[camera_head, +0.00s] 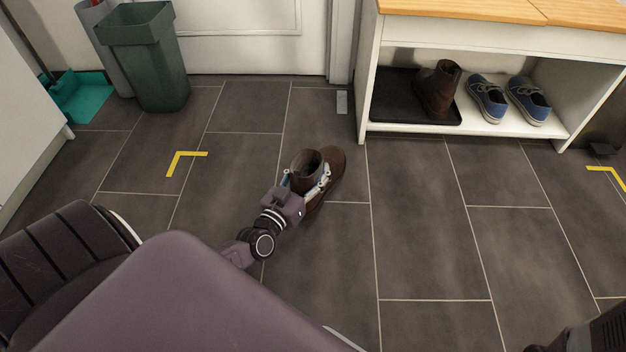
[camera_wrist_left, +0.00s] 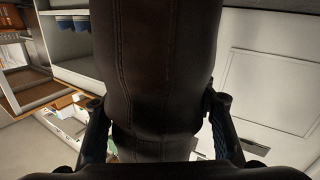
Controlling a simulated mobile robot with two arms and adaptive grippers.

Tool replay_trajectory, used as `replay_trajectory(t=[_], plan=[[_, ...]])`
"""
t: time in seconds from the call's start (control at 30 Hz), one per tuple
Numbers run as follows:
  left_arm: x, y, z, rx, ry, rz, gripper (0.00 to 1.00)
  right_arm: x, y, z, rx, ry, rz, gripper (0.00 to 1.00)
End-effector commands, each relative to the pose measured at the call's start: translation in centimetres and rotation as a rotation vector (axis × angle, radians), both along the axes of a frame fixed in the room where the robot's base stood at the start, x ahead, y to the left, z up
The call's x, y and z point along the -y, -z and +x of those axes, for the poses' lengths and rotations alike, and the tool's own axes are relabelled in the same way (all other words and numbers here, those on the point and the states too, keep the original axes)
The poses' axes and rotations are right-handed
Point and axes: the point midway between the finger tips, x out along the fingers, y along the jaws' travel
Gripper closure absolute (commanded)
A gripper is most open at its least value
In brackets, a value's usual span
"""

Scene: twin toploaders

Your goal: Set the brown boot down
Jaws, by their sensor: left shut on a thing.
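My left gripper (camera_head: 306,180) is shut on a brown boot (camera_head: 335,166), with a finger on either side of its shaft. The boot looks upright with its opening up and its toe pointing away from me. I cannot tell whether its sole touches the floor. In the left wrist view the boot (camera_wrist_left: 160,55) fills the middle, between the two fingers (camera_wrist_left: 158,125). A second brown boot (camera_head: 437,88) stands on a black tray (camera_head: 393,100) on the low shelf.
The white bench (camera_head: 470,40) with a wooden top stands at the upper right. Blue shoes (camera_head: 487,97) sit on its shelf right of the tray. A green bin (camera_head: 155,60) stands at the upper left. Yellow corner marks (camera_head: 186,155) lie on the tiled floor. The floor right of the held boot is clear.

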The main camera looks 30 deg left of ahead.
Motion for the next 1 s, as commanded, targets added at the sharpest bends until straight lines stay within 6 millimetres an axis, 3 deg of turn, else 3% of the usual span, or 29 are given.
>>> replay_trajectory(t=[0.4, 0.77, 0.8, 1.0], plan=[[-0.1, 4.0, 0.1, 0.007, -0.002, 0.001, 1.0, 0.0, 3.7, 0.0, 0.0, 0.0, -0.001, 0.66], [-0.1, 4.1, 0.1, 0.006, -0.003, 0.0, 1.0, 0.0, 3.7, 0.0, -0.001, 0.0, 0.0, 0.66], [0.0, 4.5, 0.0, 0.0, -0.001, -0.001, 0.5, 0.0, 3.7, 0.0, -0.001, 0.0, 0.0, 0.66], [0.0, 4.4, 0.0, 0.0, -0.001, -0.001, 0.3, 0.0, 3.7, 0.0, -0.001, 0.0, 0.0, 0.66]])
